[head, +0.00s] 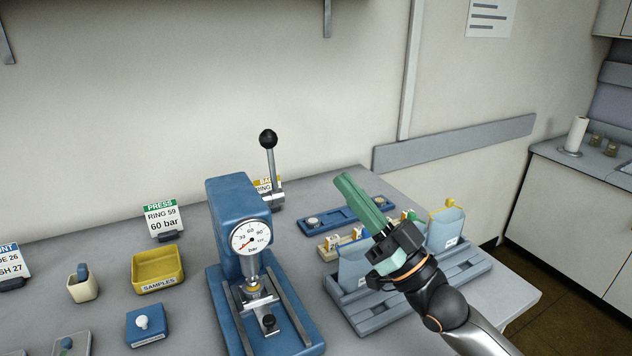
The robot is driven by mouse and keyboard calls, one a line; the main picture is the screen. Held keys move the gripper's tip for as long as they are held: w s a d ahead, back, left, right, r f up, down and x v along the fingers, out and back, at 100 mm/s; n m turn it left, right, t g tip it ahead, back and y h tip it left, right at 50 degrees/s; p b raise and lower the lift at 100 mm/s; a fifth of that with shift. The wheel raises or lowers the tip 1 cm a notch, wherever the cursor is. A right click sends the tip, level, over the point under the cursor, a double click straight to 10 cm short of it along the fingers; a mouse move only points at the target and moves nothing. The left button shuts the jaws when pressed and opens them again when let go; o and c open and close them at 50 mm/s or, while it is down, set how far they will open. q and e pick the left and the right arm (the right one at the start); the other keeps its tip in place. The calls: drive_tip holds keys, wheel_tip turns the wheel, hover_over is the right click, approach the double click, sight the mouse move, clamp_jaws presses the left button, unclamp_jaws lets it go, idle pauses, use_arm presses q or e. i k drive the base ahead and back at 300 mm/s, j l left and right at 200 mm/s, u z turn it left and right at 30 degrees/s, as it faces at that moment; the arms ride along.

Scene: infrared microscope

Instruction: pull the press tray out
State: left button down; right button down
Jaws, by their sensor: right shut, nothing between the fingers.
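The blue press (238,215) stands on the bench with a round dial gauge (251,237) on its front and a lever with a black ball knob at its right side. The press tray (262,306), a small metal plate with a black knob (269,321), sits between two rails on the blue base. A small brass-coloured piece is above its back part, under the ram. My right gripper (346,182), with green fingers, is shut and empty. It is in the air to the right of the press, apart from the tray. My left gripper is not in view.
A yellow samples bin (157,266) and a blue block with a white knob (144,325) are left of the press. A blue-grey rack (375,314) with pouches stands at the right, partly behind my right arm. A press sign (162,218) stands behind.

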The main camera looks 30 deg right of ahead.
sight(267, 321)
drive_tip(key=k+l, duration=0.25)
drive_tip(key=k, duration=0.2)
drive_tip(key=k+l, duration=0.25)
drive_tip(key=k, duration=0.25)
